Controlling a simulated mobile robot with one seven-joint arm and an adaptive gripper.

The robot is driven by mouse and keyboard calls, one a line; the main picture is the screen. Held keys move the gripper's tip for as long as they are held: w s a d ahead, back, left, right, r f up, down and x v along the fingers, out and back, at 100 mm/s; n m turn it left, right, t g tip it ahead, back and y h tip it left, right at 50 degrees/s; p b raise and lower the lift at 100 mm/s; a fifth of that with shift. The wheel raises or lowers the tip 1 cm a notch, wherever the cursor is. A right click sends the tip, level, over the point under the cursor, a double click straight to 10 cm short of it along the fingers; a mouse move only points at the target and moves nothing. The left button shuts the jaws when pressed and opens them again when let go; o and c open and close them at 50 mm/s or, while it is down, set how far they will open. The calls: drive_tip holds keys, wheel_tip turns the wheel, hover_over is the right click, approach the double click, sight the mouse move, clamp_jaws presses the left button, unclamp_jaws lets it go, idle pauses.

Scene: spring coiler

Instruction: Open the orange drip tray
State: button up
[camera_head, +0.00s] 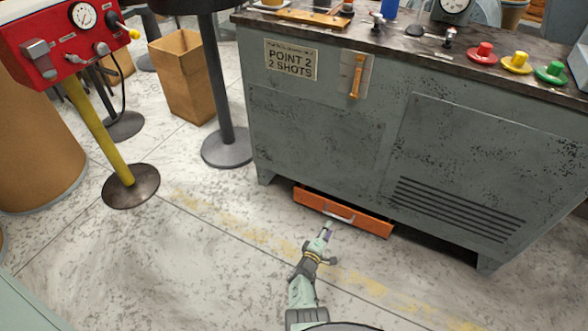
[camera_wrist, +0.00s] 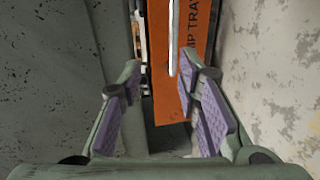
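The orange drip tray (camera_head: 341,211) sits low under the grey cabinet, with its front at the cabinet's bottom edge. A pale metal handle (camera_head: 340,215) runs across its front. In the wrist view the tray (camera_wrist: 197,40) appears turned sideways with dark "TRAY" lettering, and its handle (camera_wrist: 172,38) shows as a bright bar. My gripper (camera_head: 328,228) is just in front of the tray, near the handle. In the wrist view my gripper (camera_wrist: 161,77) is open, its purple-padded fingers apart, with the handle ahead between them. I cannot tell whether a finger touches the handle.
The grey cabinet (camera_head: 315,125) stands above the tray, close to my gripper. A black post with a round base (camera_head: 228,146) and a yellow post with a red gauge box (camera_head: 70,42) stand at the left. The floor in front of the tray is clear.

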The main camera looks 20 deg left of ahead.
drive_tip(key=w+a+r+m+t+y, duration=0.1)
drive_tip(key=w+a+r+y, duration=0.1)
drive_tip(key=a+r, duration=0.5)
drive_tip(key=w+a+r+m+t+y+p, duration=0.1)
drive_tip(key=w+a+r+y, duration=0.2)
drive_tip(key=r, duration=1)
drive_tip(key=shift+w+a+t, duration=0.4)
drive_tip(key=shift+w+a, duration=0.9)
drive_tip(key=shift+a, duration=1.15)
drive_tip(key=shift+r, duration=0.1)
